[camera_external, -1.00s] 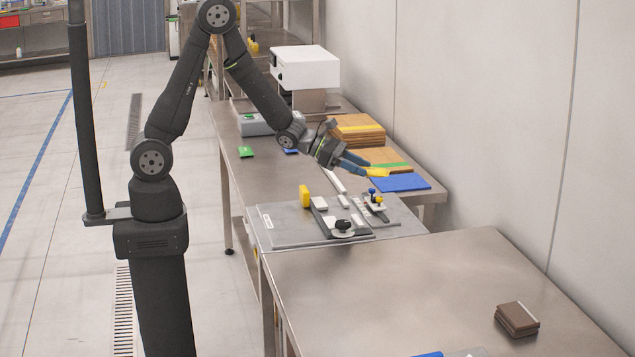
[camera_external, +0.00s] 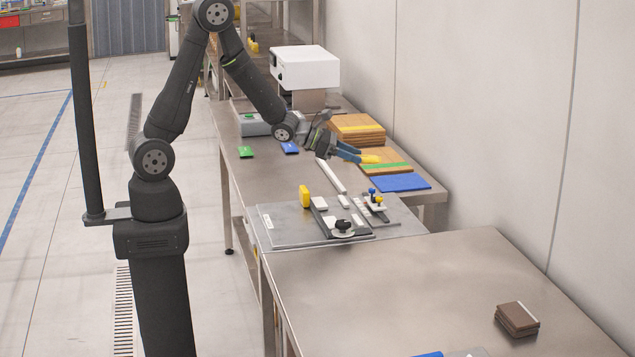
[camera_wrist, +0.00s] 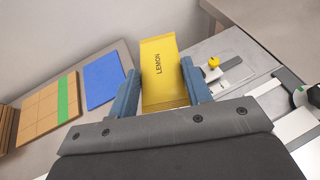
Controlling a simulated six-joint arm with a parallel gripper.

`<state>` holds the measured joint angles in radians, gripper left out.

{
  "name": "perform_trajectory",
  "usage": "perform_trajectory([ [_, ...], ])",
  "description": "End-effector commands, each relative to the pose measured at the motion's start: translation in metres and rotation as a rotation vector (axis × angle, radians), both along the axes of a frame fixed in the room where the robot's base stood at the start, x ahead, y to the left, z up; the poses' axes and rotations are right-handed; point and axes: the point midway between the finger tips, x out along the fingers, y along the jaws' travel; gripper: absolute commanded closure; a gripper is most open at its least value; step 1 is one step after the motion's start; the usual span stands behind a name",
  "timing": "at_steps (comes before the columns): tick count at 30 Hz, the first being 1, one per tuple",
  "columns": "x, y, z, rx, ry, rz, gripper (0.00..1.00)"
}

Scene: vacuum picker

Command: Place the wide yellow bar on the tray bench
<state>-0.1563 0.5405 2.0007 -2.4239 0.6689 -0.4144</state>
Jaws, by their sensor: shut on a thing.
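A wide yellow bar (camera_wrist: 162,66) marked "LEMON" is held between the two blue fingers of my gripper (camera_wrist: 160,95) in the wrist view. In the external view my gripper (camera_external: 356,155) is over the far bench (camera_external: 290,175), with the yellow bar (camera_external: 370,159) at its fingertips. It appears raised above the bench, close to the brown board with a green stripe (camera_external: 384,165). Which surface is the tray bench I cannot tell.
A blue sheet (camera_external: 401,182) and a stack of brown boards (camera_external: 358,130) lie near the wall. The near steel bench (camera_external: 400,280) is mostly clear, with dark brown slabs (camera_external: 517,319) at right.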

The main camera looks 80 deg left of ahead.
Motion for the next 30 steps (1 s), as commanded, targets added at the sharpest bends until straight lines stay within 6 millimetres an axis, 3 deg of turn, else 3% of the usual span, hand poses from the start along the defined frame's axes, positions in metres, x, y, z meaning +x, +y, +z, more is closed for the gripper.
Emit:
perform_trajectory([
  [5,0.026,0.039,0.008,0.002,-0.003,0.009,0.81],
  [8,0.044,0.073,0.014,0.003,-0.003,0.008,0.81],
  [12,0.063,0.131,0.019,0.002,-0.002,0.002,0.81],
  [17,0.072,0.205,0.022,0.001,-0.001,-0.013,0.81],
  [23,0.060,0.299,0.016,0.000,0.001,-0.039,0.81],
  [30,0.016,0.408,-0.002,-0.001,0.001,-0.070,0.81],
])
